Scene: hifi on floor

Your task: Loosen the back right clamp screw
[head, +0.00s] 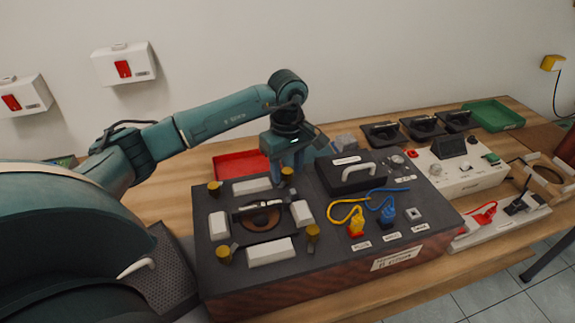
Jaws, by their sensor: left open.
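Several brass clamp screws stand around a round brown part (262,219) on the dark hifi unit's top (335,217). The back right clamp screw (288,174) is partly covered by my left gripper (287,172). My left gripper points down over it, open, with its fingers close around the screw; I cannot tell whether they touch it. The back left screw (214,188), front left screw (223,254) and front right screw (312,235) stand clear of the gripper. White blocks sit between the screws. My right gripper is out of view.
A red tray (232,167) lies behind the unit. A black box with a light handle (357,172) and yellow and blue cables (345,214) are right of the gripper. A white control panel (460,170) and green tray (494,115) stand further right.

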